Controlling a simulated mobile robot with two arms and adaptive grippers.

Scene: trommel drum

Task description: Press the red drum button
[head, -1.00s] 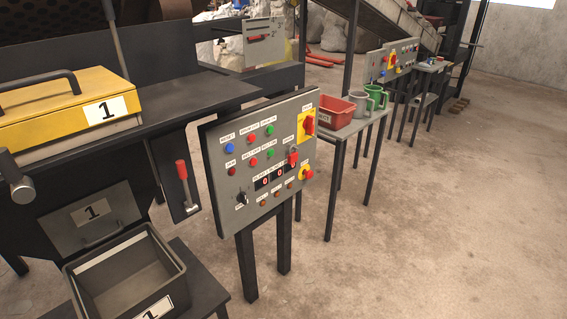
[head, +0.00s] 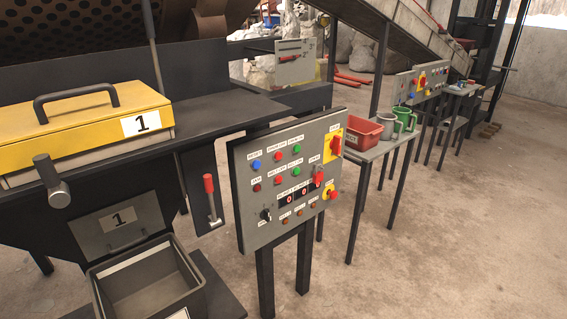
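A grey control panel (head: 246,206) on dark legs stands near the middle of the head view. Its top row has a blue button (head: 256,166), a red button (head: 278,152) and a green button (head: 297,149). Below them are a dark red one (head: 257,187), a second red button (head: 279,181) and a second green button (head: 297,171). The small labels are hard to read; the label above the top red button may say drum off. Neither of my grippers is in view, and nothing touches the panel.
A red-handled lever (head: 209,184), a yellow lid (head: 70,128) and a grey bin (head: 196,290) are left. Concrete floor (head: 440,240) is clear at right.

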